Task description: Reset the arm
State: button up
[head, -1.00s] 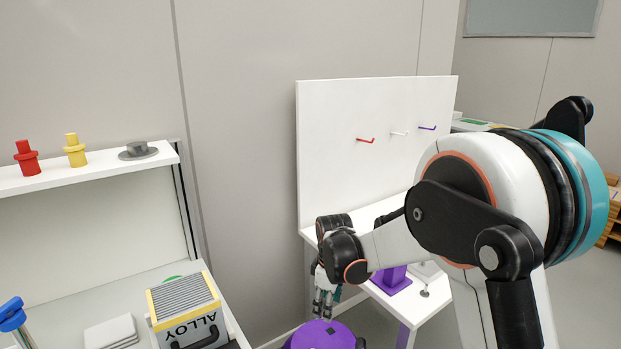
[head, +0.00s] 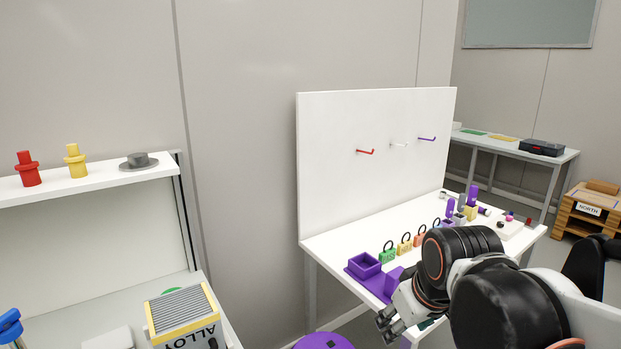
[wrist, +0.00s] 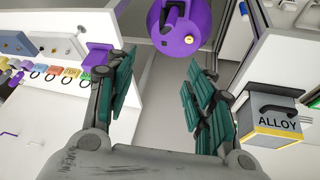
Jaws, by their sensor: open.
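My gripper (head: 388,322) is at the lower right of the head view, in front of the near corner of the white table (head: 325,244). In the wrist view my gripper (wrist: 160,92) shows two teal-padded fingers spread well apart with nothing between them. Beyond the fingertips, a purple round object with a black handle (wrist: 186,42) is at the top of the wrist view. The top of this purple object (head: 322,342) also shows at the bottom edge of the head view. Much of my arm's lower part is out of view.
The white table carries several coloured padlocks (head: 404,244), purple blocks and a purple holder (head: 364,264), with a pegboard panel (head: 372,190) behind. At left stand a shelf (head: 92,184) and a yellow-edged ALLOY box (head: 184,318). Grey floor shows between them.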

jog(key=s+d+f+m+t, duration=0.1)
jog(key=s+d+m+t, duration=0.1)
jog(key=s, duration=0.7)
jog(key=shift+s+d+m, duration=0.25)
jog(key=shift+d+m, duration=0.35)
jog(key=shift+m, duration=0.4)
jog(key=shift+f, duration=0.1)
